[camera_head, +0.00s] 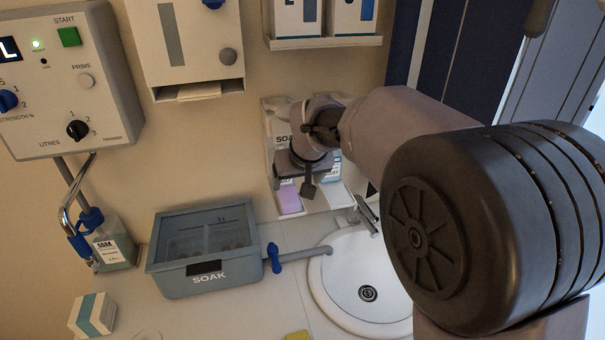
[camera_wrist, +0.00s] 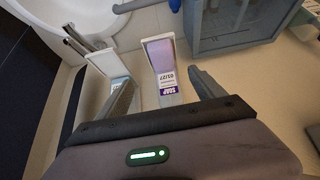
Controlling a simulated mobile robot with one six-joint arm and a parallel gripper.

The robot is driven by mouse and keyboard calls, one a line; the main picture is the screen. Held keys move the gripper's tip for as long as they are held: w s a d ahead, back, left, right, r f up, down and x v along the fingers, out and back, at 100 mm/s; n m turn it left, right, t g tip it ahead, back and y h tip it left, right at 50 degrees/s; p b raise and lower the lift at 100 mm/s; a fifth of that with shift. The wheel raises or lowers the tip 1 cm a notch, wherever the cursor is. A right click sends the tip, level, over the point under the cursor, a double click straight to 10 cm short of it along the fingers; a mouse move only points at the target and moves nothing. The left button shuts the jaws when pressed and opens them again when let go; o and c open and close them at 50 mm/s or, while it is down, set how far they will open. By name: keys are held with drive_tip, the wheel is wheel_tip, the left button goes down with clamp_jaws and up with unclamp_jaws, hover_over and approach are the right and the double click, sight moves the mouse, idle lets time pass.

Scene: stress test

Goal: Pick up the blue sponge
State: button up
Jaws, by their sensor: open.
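I cannot make out a blue sponge in either view. My gripper (camera_head: 300,178) is open in front of a small ledge on the wall, left of the sink. In the wrist view my gripper (camera_wrist: 165,90) has its two fingers apart. A lilac item (camera_head: 289,198) shows below the gripper in the head view. A pale blue-and-white item (camera_head: 330,172) is partly hidden behind the gripper. A white open box (camera_wrist: 106,64) shows beside the left finger.
A grey lidded SOAK tub (camera_head: 210,284) stands on the counter, left of the white sink (camera_head: 335,275) and tap (camera_head: 364,212). A white-and-teal box (camera_head: 93,314) lies at lower left. A yellow item (camera_head: 297,336) is cut off at the bottom edge. Dispensers hang above.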

sight(288, 196)
drive_tip(key=x, duration=0.5)
drive_tip(key=b+x, duration=0.1)
drive_tip(key=x, duration=0.3)
drive_tip(key=b+x, duration=0.1)
drive_tip(key=x, duration=0.4)
drive_tip(key=shift+w+a+f, duration=0.1)
drive_tip(key=shift+w+a, duration=0.25)
drive_tip(key=shift+a, duration=0.05)
drive_tip(key=shift+s, duration=0.1)
drive_tip(key=shift+c, duration=0.2)
drive_tip(key=c, duration=1.5)
drive_tip(key=shift+r, duration=0.25)
drive_tip(key=shift+r, duration=0.3)
drive_tip(key=r, duration=0.1)
drive_tip(key=r+p, duration=0.1)
drive_tip(key=r, duration=0.1)
drive_tip(key=shift+s+d, duration=0.1)
drive_tip(key=shift+s, duration=0.15)
drive_tip(key=s+d, duration=0.1)
drive_tip(key=s, duration=0.4)
drive_tip(key=s+d, duration=0.2)
drive_tip(key=s, duration=0.3)
drive_tip(key=s+d+r, duration=0.1)
drive_tip(key=s, duration=0.4)
drive_tip(key=shift+d, duration=0.15)
